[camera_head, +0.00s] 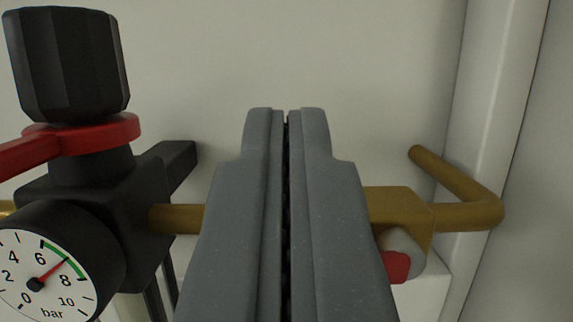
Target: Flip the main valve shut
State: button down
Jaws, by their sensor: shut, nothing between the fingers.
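My gripper (287,118) is in the middle of the view, its two grey fingers shut together with nothing between them. Behind it to the right is a brass valve body (405,208) on a brass pipe, with a grey round stub and a red piece (397,267) below it. This looks like the main valve, but the fingers hide its left part and most of any lever. I cannot tell the lever's position or whether the fingers touch it.
At left stands a black regulator (75,185) with a faceted black knob (66,65), a red collar with an arm (80,135), and a pressure gauge (45,268) in bar. The brass pipe (178,217) runs right and bends to the wall. A white post (495,110) rises at right.

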jog(key=shift+f+b, duration=1)
jog(key=shift+f, duration=0.75)
jog(key=shift+a, duration=0.2)
